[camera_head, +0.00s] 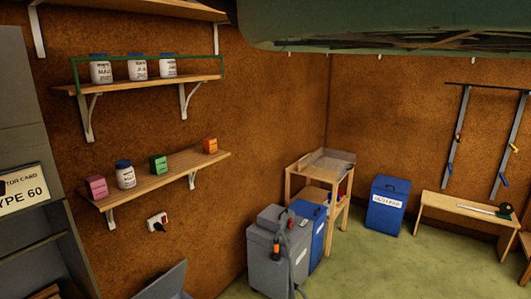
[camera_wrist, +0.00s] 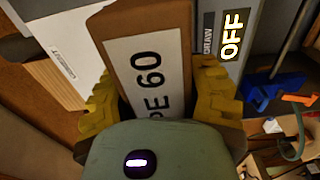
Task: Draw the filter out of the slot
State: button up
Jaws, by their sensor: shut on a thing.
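In the wrist view, a brown block with a white label ending in "PE 60" (camera_wrist: 150,22), apparently the filter, stands between the yellow fingers of my gripper (camera_wrist: 156,84). The fingers are shut on its two sides. My gripper does not show in the head view.
In the wrist view, a grey panel with a lit "OFF" sign (camera_wrist: 231,36) is right of the block, and a white labelled box (camera_wrist: 68,40) is left. In the head view, a grey cabinet (camera_head: 22,100) bears a "TYPE 60" card (camera_head: 22,190). Green floor (camera_head: 400,262) lies open at right.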

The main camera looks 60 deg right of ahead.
jog(key=shift+s+r, duration=0.15)
jog(key=shift+s, duration=0.2)
jog(key=shift+p, duration=0.6)
jog(key=shift+s+p, duration=0.35)
jog(key=shift+p, duration=1.2)
jog(key=shift+s+r+p, duration=0.1)
jog(key=shift+s+p, duration=0.65)
jog(key=shift+p, duration=1.3)
